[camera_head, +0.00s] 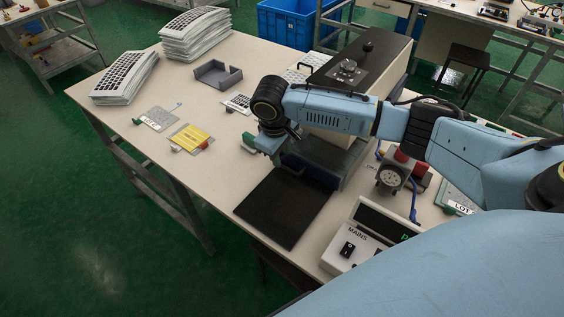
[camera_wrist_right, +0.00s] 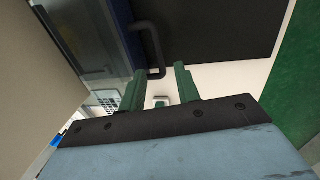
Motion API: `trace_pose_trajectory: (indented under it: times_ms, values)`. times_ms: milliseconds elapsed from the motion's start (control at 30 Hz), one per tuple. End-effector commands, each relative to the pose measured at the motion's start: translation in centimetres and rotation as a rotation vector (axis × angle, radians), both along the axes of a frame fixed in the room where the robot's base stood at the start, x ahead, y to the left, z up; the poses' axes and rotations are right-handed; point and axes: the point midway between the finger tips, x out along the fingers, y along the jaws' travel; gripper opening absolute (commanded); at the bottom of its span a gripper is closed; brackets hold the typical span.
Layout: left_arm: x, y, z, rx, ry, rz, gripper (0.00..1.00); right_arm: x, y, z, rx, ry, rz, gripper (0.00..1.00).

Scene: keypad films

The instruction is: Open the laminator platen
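The laminator (camera_head: 355,68) is a large box with a black top and pale sides, standing at the middle right of the bench. The platen's position is unclear. My left gripper is not in view.
A black plate (camera_head: 283,208) lies before the laminator. A MAINS switch box (camera_head: 358,240) and a round dial (camera_head: 389,177) stand to the right. A yellow film (camera_head: 190,137), a grey tray (camera_head: 217,74) and keypad stacks (camera_head: 125,80) are to the left.

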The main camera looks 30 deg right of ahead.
Motion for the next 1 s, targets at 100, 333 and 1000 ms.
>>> trace_pose_trajectory:
  times_ms: [100,333,1000]
  values:
    - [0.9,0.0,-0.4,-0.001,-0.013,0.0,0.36,0.1,-0.3,-2.1,-0.001,0.0,-0.001,0.32]
    - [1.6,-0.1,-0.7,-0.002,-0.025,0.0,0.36,0.3,-0.6,-4.0,-0.001,-0.001,0.001,0.32]
    - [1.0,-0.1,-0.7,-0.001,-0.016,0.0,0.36,0.3,-0.7,-4.1,-0.001,-0.001,0.0,0.0]
